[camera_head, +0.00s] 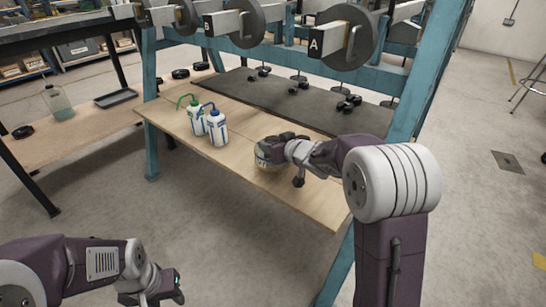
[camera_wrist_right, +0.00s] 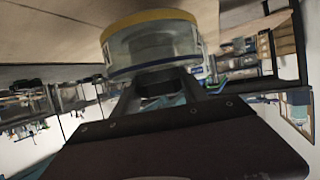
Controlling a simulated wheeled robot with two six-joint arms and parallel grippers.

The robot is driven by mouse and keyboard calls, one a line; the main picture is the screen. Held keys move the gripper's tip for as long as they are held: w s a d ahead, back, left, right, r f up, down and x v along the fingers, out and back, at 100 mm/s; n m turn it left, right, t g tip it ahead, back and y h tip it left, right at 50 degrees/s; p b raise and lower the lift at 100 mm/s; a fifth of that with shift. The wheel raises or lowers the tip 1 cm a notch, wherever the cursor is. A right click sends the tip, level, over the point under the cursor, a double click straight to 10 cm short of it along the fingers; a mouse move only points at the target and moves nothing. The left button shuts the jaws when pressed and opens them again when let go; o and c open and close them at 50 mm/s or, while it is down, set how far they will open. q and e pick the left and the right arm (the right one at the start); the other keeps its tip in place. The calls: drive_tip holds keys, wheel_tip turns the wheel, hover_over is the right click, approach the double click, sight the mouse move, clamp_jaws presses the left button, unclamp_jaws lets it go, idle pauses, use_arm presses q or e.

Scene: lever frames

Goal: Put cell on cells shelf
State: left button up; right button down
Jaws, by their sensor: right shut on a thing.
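The cell, a clear round container with a yellow rim and a blue band (camera_wrist_right: 152,47), is between the fingers of my right gripper (camera_wrist_right: 165,85). In the head view the cell (camera_head: 262,163) is partly hidden by my right gripper (camera_head: 272,152). It appears over the front part of a light wooden shelf (camera_head: 210,168) in a blue frame; I cannot tell whether it touches the board. My left gripper (camera_head: 166,290) is low at the bottom left, away from the shelf; its finger gap is not clear.
Two white wash bottles, one with a green tube (camera_head: 194,118) and one with a blue tube (camera_head: 217,128), stand on the shelf left of the cell. A dark mat (camera_head: 290,100) lies behind. Weights hang from lever arms above, and a blue post (camera_head: 412,80) rises at right.

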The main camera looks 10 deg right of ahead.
wheel_tip(320, 180, down, 4)
drive_tip(key=b, duration=0.3)
drive_tip(key=shift+b, duration=0.3)
drive_tip(key=shift+r, duration=0.3)
drive_tip(key=shift+f, duration=0.2)
drive_tip(key=c, duration=0.6)
unclamp_jaws()
drive_tip(key=shift+r, duration=0.1)
drive_tip(key=shift+s+d+r+p, duration=0.1)
drive_tip(key=shift+s+r+p, duration=0.15)
drive_tip(key=shift+p, duration=0.25)
drive_tip(key=shift+p+v, duration=2.65)
drive_tip(key=shift+v, duration=3.05)
